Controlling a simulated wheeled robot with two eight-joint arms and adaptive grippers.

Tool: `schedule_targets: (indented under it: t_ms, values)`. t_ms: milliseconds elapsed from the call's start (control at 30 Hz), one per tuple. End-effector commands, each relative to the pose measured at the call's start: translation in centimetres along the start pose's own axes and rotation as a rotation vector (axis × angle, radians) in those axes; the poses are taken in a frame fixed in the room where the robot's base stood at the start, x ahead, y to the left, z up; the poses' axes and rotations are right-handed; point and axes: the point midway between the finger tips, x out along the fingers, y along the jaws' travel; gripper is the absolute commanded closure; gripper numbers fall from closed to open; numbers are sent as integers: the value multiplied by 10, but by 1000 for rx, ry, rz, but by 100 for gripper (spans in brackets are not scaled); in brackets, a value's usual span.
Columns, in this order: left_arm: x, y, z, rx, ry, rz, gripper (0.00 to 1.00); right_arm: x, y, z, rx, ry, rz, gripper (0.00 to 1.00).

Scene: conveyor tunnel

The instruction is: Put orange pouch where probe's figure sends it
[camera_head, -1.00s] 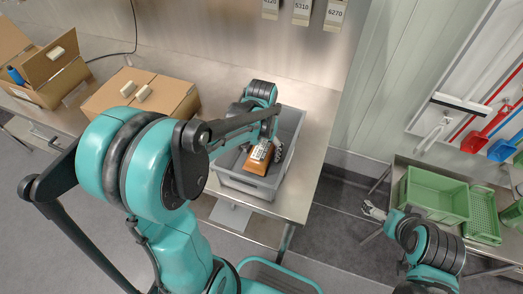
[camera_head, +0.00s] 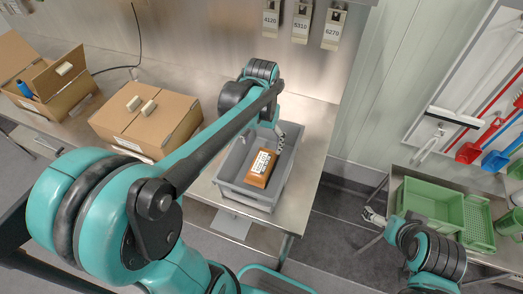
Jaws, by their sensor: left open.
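The orange pouch (camera_head: 257,179), with a white printed label facing up, lies in the grey crate (camera_head: 237,198) on the steel table. My left gripper (camera_head: 280,138) is open and empty at the crate's back right, behind the pouch and apart from it.
Tags 4120, 5310 and 6270 (camera_head: 331,31) hang on the back wall. Two cardboard boxes stand at left; the nearer one (camera_head: 148,120) carries two small pale blocks. A green crate (camera_head: 427,202) and a green basket (camera_head: 479,222) stand on the right table. Tools hang above.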

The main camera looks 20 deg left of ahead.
Motion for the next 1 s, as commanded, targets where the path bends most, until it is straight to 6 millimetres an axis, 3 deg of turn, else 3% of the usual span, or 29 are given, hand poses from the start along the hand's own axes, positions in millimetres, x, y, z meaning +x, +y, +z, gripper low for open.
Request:
schedule_targets:
  t_ms: [267, 500, 700, 1000]
  values:
    - [-18, 16, 45, 23, 232, -2, 20, 0, 0, 0, 0, 0, 0, 0]
    - [-17, 28, 85, 46, 492, 10, 20, 0, 0, 0, 0, 0, 0, 0]
    - [-12, 33, 97, 54, 598, 18, 20, 0, 0, 0, 0, 0, 0, 0]
    - [-12, 33, 97, 54, 612, 19, 20, 0, 0, 0, 0, 0, 0, 0]
